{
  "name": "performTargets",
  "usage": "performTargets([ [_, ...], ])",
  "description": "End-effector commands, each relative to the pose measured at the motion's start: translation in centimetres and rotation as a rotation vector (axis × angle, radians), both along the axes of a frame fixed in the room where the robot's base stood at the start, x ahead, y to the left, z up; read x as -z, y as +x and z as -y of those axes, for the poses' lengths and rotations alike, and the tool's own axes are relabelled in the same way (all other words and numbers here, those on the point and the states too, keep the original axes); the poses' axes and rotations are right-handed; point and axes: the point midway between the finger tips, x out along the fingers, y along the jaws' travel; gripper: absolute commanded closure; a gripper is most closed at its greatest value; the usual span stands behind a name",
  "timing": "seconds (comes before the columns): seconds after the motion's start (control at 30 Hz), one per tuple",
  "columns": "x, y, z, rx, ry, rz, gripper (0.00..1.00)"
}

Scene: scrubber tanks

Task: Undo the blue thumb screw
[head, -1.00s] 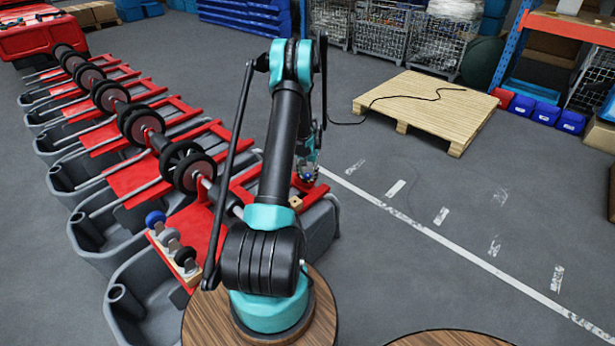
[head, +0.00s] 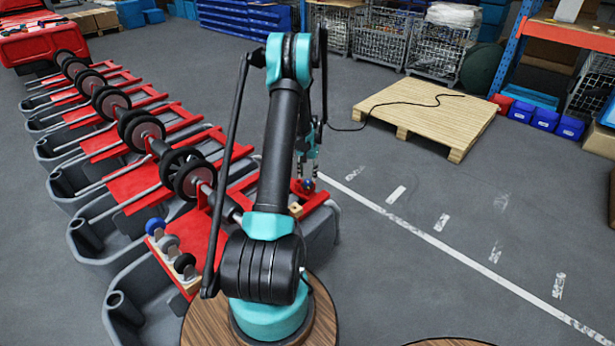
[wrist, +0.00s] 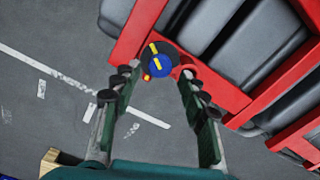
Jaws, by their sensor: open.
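The blue thumb screw (wrist: 160,66) sits on a round black disc on the red frame in the wrist view, with yellow marks across the blue and black. In the head view, a small blue spot of it (head: 307,184) shows at the end of the nearest red frame. My gripper (wrist: 156,78) is open and empty, its two fingers spread to the left and right of the screw's line in the wrist view. In the head view my gripper (head: 306,172) hangs just above the screw. I cannot tell the exact height gap.
A wooden block with blue, grey and black knobs (head: 170,246) stands on red plate at the left. Red frames and grey tanks (head: 95,235) run in a row to the back left. A pallet (head: 430,115) with a black cable lies at the right. Floor between is clear.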

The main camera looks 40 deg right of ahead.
Motion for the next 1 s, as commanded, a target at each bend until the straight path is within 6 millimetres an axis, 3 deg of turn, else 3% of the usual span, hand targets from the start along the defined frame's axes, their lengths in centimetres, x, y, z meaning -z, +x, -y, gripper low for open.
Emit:
performTargets([
  [0.23, 0.0, 0.0, 0.0, -0.032, 0.000, 0.000, 0.57],
  [0.37, -0.2, 0.0, 0.0, -0.191, 0.000, 0.000, 0.57],
  [1.0, -1.7, 0.0, 0.0, -1.644, 0.000, 0.000, 0.57],
])
